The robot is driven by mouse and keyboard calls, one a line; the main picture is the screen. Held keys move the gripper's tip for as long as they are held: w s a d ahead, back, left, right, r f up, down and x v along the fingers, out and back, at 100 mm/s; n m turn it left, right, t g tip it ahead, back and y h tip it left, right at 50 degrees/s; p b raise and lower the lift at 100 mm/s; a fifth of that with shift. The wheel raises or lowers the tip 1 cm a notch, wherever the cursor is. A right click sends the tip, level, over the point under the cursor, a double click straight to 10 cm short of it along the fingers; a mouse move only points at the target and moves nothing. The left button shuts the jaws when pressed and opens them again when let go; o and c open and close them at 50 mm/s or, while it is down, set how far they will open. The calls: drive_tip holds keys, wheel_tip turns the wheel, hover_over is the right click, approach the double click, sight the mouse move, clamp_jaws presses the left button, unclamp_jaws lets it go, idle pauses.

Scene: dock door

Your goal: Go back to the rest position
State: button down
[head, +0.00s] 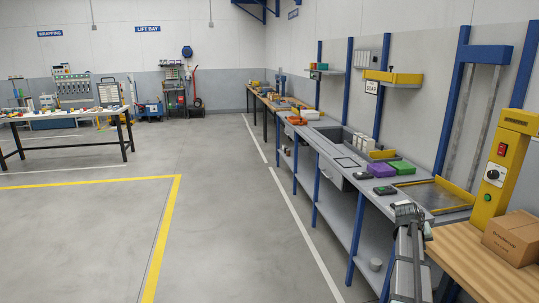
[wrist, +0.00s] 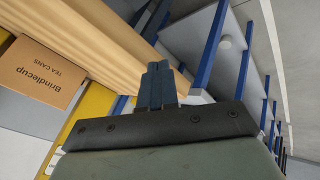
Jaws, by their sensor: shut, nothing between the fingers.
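My gripper (head: 408,211) is at the end of my arm at the lower right of the head view, by the front edge of the grey workbench (head: 325,150). In the wrist view my gripper (wrist: 157,68) has its two dark fingers together, with nothing between them. It appears in front of a wooden tabletop (wrist: 110,35) and blue bench legs. I cannot tell its exact height over the bench from these views.
A cardboard box (head: 515,237) stands on the wooden top (head: 465,255) at the right, by a yellow control post (head: 500,165). A purple box (head: 381,170) and a green box (head: 402,168) lie on the bench. The floor (head: 225,200) to the left is clear.

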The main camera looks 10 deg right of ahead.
drive_tip(key=s+a+f+n+g+y, duration=0.1)
drive_tip(key=s+a+f+y, duration=0.35)
drive_tip(key=a+f, duration=1)
drive_tip(key=s+a+f+g+y, duration=0.15)
drive_tip(key=s+a+f, duration=0.55)
drive_tip(key=a+f, duration=0.8)
drive_tip(key=s+a+f+n+g, duration=0.1)
drive_tip(key=s+a+f+g, duration=0.1)
drive_tip(key=s+a+f, duration=0.4)
drive_tip(key=s+a+f+n+g, duration=0.2)
drive_tip(key=s+a+f, duration=0.4)
drive_tip(key=s+a, duration=0.3)
drive_tip(key=s+a+f+n+g+y, duration=0.1)
drive_tip(key=s+a+f, duration=0.5)
drive_tip(key=s, duration=0.7)
drive_tip(key=shift+s+a+n+g, duration=0.2)
drive_tip(key=shift+a+n+g, duration=0.3)
drive_tip(key=shift+a, duration=0.3)
drive_tip(key=c, duration=1.8)
unclamp_jaws()
